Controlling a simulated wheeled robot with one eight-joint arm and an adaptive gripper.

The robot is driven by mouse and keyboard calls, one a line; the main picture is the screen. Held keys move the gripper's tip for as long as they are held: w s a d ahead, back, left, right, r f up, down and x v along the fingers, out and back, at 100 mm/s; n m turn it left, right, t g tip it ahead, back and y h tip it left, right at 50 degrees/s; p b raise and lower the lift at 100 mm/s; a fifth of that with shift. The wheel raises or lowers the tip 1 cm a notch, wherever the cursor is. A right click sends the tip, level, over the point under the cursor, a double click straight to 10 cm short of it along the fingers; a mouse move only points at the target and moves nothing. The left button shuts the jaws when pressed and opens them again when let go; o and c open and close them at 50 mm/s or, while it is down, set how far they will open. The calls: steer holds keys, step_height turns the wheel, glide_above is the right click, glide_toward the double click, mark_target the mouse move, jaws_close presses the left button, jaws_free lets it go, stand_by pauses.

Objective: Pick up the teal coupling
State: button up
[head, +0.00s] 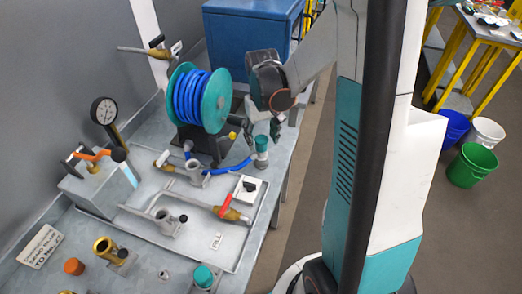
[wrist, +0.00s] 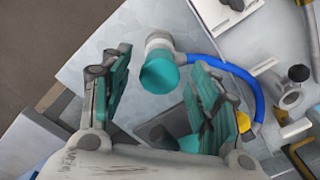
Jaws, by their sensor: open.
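The teal coupling (head: 261,143) stands near the right edge of the bench, with a teal top on a pale grey lower part. A blue hose meets it at the base. In the wrist view the coupling (wrist: 159,73) shows between and just beyond the fingertips, nearer the left finger. My gripper (head: 262,130) is open and empty, above the coupling and pointing down. Its teal-padded fingers flank the coupling in the wrist view (wrist: 162,65). I cannot tell whether either finger touches it.
A teal reel (head: 217,100) of blue hose stands left of my gripper, with a blue box (head: 245,40) behind. A tray (head: 228,262) with valves and pipes lies nearer. Another teal cap (head: 203,276) is at the front. The bench's right edge is close to the coupling.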

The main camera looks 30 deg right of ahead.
mark_target(261, 150)
step_height(261, 150, down, 5)
steer(key=shift+w+f+b, duration=0.1)
steer(key=shift+f+b, duration=0.05)
steer(key=shift+b, duration=0.95)
jaws_close()
